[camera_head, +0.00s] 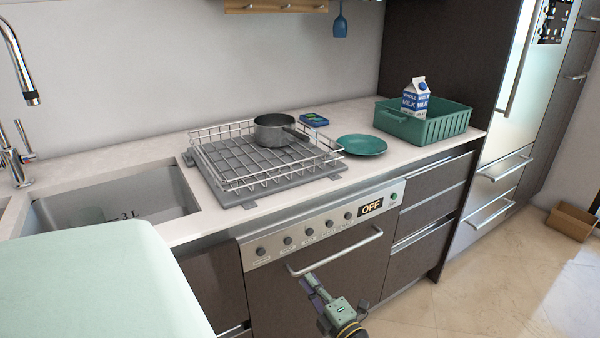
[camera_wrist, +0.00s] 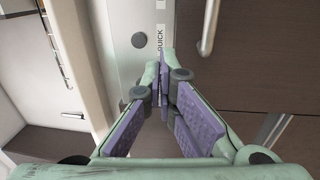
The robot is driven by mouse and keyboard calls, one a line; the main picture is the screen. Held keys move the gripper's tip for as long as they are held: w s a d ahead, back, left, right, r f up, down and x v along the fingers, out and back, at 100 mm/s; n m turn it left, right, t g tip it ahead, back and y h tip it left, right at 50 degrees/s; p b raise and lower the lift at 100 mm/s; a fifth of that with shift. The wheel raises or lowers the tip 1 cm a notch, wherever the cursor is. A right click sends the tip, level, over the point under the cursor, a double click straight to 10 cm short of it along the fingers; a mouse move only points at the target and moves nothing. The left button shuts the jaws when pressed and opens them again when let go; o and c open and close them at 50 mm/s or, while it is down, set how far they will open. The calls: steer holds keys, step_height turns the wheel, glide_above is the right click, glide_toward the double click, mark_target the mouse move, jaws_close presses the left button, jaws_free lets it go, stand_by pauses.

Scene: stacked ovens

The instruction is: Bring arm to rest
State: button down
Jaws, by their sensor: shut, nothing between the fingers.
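My gripper (camera_head: 311,283) is in front of the oven door (camera_head: 275,295), just below the door's bar handle (camera_head: 336,252) in the head view. Its green and purple fingers are shut with nothing between them. In the wrist view the closed fingers (camera_wrist: 164,82) point toward the control panel (camera_wrist: 120,45) and a dark front with a metal handle (camera_wrist: 210,28). I cannot tell whether the fingertips touch the oven. The oven door looks closed, and its display (camera_head: 371,206) reads OFF. Most of my arm is out of view.
The counter holds a wire rack (camera_head: 250,182) with a pot (camera_head: 274,131), a teal plate (camera_head: 362,145) and a green crate (camera_head: 420,124) with a milk carton (camera_head: 416,95). A sink (camera_head: 115,200) is at left. The floor (camera_head: 470,300) at right is clear up to a brown box (camera_head: 570,221).

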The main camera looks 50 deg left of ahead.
steer(key=d, duration=0.4)
steer(key=shift+s+d+r, duration=0.1)
steer(key=shift+r, duration=0.1)
